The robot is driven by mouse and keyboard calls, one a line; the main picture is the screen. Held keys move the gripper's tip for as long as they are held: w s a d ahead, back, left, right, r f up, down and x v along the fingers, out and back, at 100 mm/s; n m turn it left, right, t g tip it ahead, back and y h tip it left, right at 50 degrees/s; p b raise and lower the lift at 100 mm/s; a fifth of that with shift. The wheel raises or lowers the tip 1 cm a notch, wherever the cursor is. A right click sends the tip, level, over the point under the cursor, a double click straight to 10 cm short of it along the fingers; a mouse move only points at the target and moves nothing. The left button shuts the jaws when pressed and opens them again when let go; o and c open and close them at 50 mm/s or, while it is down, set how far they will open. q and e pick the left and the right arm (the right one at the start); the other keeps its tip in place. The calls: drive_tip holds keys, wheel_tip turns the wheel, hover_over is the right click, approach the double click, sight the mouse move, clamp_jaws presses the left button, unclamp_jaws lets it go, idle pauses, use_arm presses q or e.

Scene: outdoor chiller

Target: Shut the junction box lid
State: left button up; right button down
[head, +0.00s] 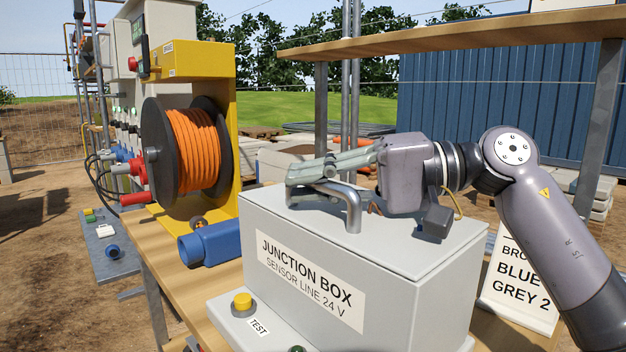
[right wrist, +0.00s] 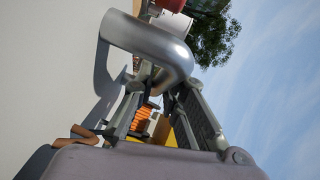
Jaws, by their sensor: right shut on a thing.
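The grey junction box (head: 400,315) stands on the wooden bench, its front labelled "JUNCTION BOX SENSOR LINE 24 V". Its lid (head: 425,255) lies flat on top, with no clear gap along the front edge. A bent metal handle (head: 353,210) rises from the lid. My right gripper (head: 335,168) reaches in from the right, level above the lid, with its fingers shut on the handle. In the right wrist view the handle (right wrist: 150,38) crosses close in front of the fingers, beside the pale lid (right wrist: 50,70). My left gripper is out of view.
An orange cable reel (head: 195,150) on a yellow stand is behind left. A blue connector (head: 210,243) lies beside the box. A test plate with a yellow button (head: 242,301) is in front. A sign card (head: 518,290) stands right, under a wooden shelf (head: 460,38).

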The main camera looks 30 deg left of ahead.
sight(373, 215)
drive_tip(key=shift+f, duration=0.25)
drive_tip(key=c, duration=1.6)
unclamp_jaws()
drive_tip(key=shift+r, duration=0.1)
drive_tip(key=v, duration=0.7)
drive_tip(key=shift+w+d, duration=0.2)
drive_tip(key=shift+d, duration=0.05)
